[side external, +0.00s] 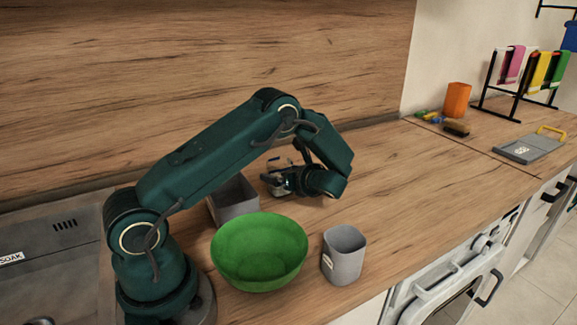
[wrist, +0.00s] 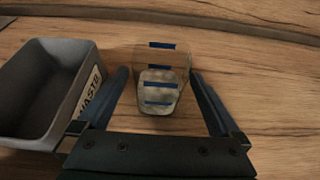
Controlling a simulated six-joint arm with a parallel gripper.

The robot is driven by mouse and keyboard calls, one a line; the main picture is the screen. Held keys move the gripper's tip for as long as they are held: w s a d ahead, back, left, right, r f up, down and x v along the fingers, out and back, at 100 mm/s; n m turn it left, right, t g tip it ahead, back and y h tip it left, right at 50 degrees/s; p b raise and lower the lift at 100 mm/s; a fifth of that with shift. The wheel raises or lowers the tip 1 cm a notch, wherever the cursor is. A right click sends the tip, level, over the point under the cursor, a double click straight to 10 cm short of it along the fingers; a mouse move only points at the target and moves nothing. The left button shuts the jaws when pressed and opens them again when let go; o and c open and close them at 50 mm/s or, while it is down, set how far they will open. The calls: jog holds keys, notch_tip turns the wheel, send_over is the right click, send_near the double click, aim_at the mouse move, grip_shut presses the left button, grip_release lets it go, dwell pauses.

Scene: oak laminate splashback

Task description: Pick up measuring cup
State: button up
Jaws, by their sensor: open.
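The measuring cup (wrist: 160,92) is clear, with blue bands, and stands on the wood counter in the wrist view. My gripper (wrist: 159,80) is open, with one finger on each side of the cup. A small gap shows at the left finger; the right finger is very close, and I cannot tell if it touches. In the side external view my gripper (side external: 276,181) is low over the counter behind the green bowl, and the cup is mostly hidden or too small to make out clearly there.
A grey bin marked WASTE (wrist: 38,95) stands just left of my gripper; it also shows in the side external view (side external: 236,207). A green bowl (side external: 259,252) and a grey container (side external: 344,255) stand nearer the front edge.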

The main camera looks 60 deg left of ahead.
jog(key=shift+x, duration=2.55)
jog(key=c, duration=1.4)
